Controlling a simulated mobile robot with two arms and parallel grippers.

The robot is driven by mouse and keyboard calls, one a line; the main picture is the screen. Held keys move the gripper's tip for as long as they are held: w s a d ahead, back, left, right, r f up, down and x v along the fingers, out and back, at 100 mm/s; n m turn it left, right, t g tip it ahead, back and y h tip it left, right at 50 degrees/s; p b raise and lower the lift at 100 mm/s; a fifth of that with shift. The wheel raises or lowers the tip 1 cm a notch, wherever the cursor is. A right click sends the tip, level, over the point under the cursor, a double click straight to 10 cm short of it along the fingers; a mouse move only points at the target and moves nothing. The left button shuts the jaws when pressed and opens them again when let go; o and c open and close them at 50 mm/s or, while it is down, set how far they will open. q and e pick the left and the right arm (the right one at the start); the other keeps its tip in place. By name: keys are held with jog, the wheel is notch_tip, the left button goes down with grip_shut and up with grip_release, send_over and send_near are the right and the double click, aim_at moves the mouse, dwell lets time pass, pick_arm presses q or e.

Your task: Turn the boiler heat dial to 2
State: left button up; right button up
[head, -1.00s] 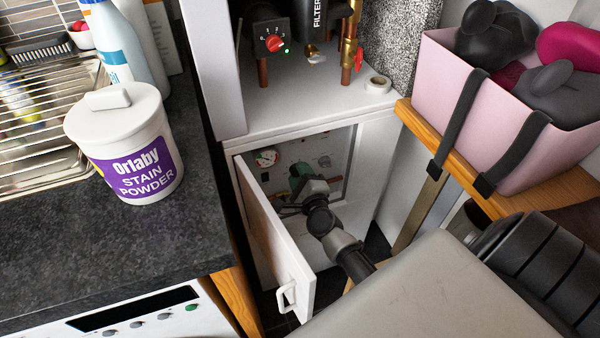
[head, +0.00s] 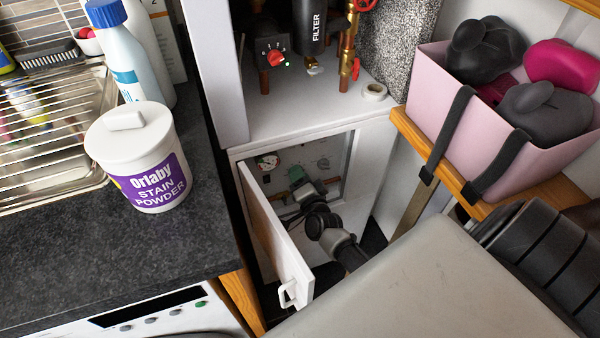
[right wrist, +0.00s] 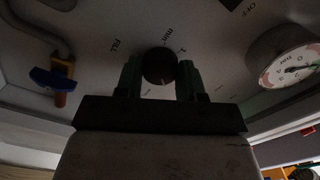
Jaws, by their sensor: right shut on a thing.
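A dark round dial (right wrist: 160,65) is on the pale panel in the right wrist view, with "min" and "1" printed near its rim. A faint light mark shows on it, but I cannot tell which number it points to. My right gripper (right wrist: 160,78) has its green fingers on either side of the dial and is shut on it. In the head view, my right gripper (head: 297,174) reaches into the open lower cupboard, where it hides the dial. My left gripper is not in view.
The white cupboard door (head: 277,240) stands open left of my right arm. A gauge (right wrist: 290,66) and a blue-handled valve (right wrist: 54,80) flank the dial. Above, a pump with a red knob (head: 278,58) stands in the upper compartment. A pink crate (head: 500,130) sits on the right shelf.

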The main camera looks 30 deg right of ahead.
jog(key=shift+a+n+p, duration=0.1)
jog(key=shift+n+p, duration=1.95)
jog(key=shift+n, duration=4.05)
jog(key=o, duration=0.9)
jog(key=v, duration=1)
jog(key=shift+s+a+p, duration=0.15)
jog(key=shift+s+p, duration=0.2)
